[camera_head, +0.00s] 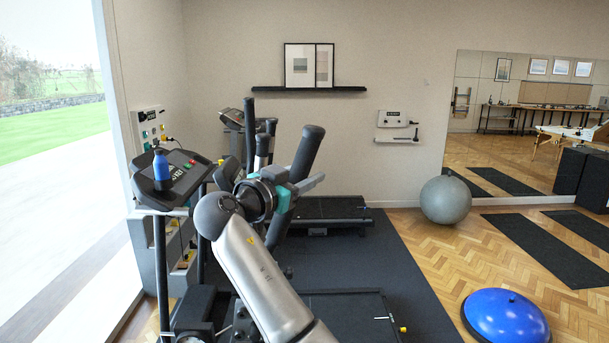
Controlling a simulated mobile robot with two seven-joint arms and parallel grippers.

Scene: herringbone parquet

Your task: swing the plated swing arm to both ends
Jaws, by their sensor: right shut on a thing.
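The swing arm is a dark, padded lever with a rounded top (307,150), leaning to the right above a machine in the middle of the view. My right gripper (300,187) is shut around this lever below its padded top. My right wrist and forearm come up from the bottom and hide part of the lever and its lower mount. A teal part shows on the lever just beside the jaws. I cannot make out a separate plate on it. My left gripper is not in view.
A console with a blue bottle (161,165) stands close on the left. Another upright dark lever (250,135) rises behind my wrist. A treadmill (322,209) lies behind. A grey ball (446,199) and a blue balance dome (506,316) rest on the parquet at right.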

